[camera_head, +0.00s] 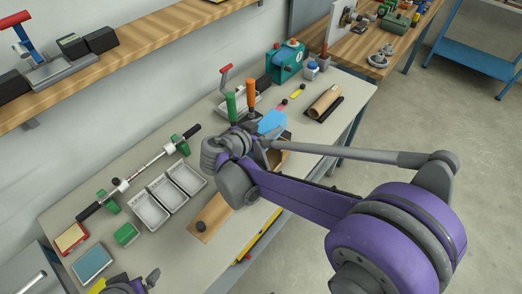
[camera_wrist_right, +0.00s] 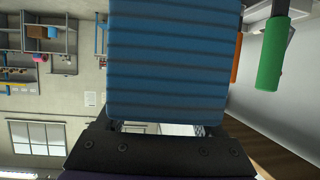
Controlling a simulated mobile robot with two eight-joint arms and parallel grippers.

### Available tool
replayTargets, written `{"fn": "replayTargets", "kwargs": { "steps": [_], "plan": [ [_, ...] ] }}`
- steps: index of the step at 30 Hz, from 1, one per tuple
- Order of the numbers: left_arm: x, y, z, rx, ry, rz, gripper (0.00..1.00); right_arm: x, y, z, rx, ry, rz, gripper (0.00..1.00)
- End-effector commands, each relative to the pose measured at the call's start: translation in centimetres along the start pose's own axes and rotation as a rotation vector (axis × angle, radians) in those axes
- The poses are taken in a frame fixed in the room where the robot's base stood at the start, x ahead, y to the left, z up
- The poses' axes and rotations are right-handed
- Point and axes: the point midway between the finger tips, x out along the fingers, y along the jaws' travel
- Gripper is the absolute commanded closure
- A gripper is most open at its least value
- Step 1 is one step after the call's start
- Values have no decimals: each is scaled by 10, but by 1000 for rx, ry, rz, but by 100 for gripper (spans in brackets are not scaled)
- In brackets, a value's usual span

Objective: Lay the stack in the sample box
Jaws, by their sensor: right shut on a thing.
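My right gripper (camera_head: 262,137) is above the far half of the long grey table, partly hidden by its own wrist. It is shut on a blue stack (camera_head: 271,121), which shows large and ribbed in the right wrist view (camera_wrist_right: 168,62). A tan box-like thing (camera_head: 281,157) shows partly below the right gripper; my arm covers most of it, and I cannot tell whether it is the sample box. My left gripper (camera_head: 150,279) shows only in part at the bottom left, and its fingers are not clear.
Grey trays (camera_head: 148,212) stand mid-table beside a long rod (camera_head: 145,171) with green holders. A blue pad (camera_head: 92,263) and a red-yellow pad (camera_head: 71,238) lie at the left. Green (camera_head: 231,107) and orange (camera_head: 251,93) handles stand close to the right gripper. A brown roll (camera_head: 324,101) lies beyond.

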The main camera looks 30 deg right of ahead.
Motion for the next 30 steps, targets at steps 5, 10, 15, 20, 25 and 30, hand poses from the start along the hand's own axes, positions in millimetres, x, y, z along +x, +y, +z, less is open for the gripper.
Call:
{"fn": "replayTargets", "kwargs": {
  "steps": [5, 10, 15, 20, 25, 30],
  "plan": [
    [6, 0, 5, 0, -4, 0, 1, 13, 0, 32, -1, 0, 1, 88],
    [7, 0, 6, 0, -4, 0, 1, 19, 0, 46, 0, 0, 0, 88],
    [10, 0, 9, 0, -6, 0, 1, 29, 0, 69, 0, 0, 1, 88],
    [11, 0, 9, 0, -7, 0, 1, 31, 0, 76, 0, 0, 0, 88],
    [11, 0, 9, 0, -7, 0, 1, 31, 0, 75, 0, 0, 0, 88],
    [14, 0, 12, 0, -9, 0, 1, 33, 0, 80, -1, 0, 0, 88]
  ]
}}
